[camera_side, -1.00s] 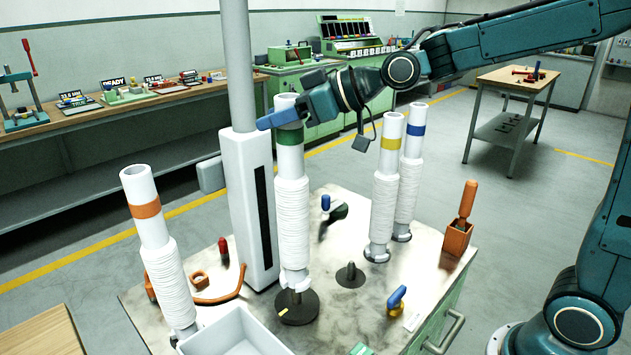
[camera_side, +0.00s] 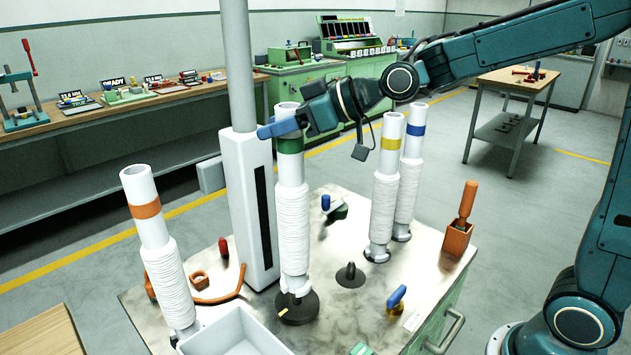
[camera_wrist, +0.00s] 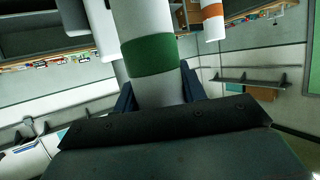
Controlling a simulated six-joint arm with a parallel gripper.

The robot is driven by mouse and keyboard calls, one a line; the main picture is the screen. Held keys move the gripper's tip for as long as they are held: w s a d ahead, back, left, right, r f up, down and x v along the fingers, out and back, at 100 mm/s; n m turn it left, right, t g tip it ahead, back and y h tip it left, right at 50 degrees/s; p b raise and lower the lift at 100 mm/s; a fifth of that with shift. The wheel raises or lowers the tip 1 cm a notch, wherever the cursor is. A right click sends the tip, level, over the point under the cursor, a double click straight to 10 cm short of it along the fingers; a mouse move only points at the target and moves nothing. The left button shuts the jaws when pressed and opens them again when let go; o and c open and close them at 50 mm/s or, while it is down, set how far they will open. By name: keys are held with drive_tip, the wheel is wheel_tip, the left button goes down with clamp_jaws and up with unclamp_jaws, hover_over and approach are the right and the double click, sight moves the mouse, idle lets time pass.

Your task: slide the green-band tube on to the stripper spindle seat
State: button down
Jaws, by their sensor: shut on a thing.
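The green-band tube (camera_side: 292,215) stands upright, white with a ribbed sleeve and a green band near its top; it also shows in the wrist view (camera_wrist: 143,20). My gripper (camera_side: 285,130) is shut on it near the green band, its fingers on both sides of the tube in the wrist view (camera_wrist: 158,92).
A white column (camera_side: 248,205) stands close left of the tube. Yellow-band (camera_side: 385,195) and blue-band (camera_side: 409,180) tubes stand at the right. A dark stub on a disc (camera_side: 351,275) and a white tray (camera_side: 235,330) are nearby.

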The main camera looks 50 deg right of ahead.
drive_tip(key=shift+f, duration=0.95)
idle(0.6)
drive_tip(key=shift+f, duration=1.7)
idle(0.9)
drive_tip(key=shift+c, duration=0.6)
unclamp_jaws()
drive_tip(key=shift+s+d+r, duration=0.1)
drive_tip(key=shift+s, duration=0.05)
drive_tip(key=v, duration=1.3)
drive_tip(key=shift+s, duration=0.2)
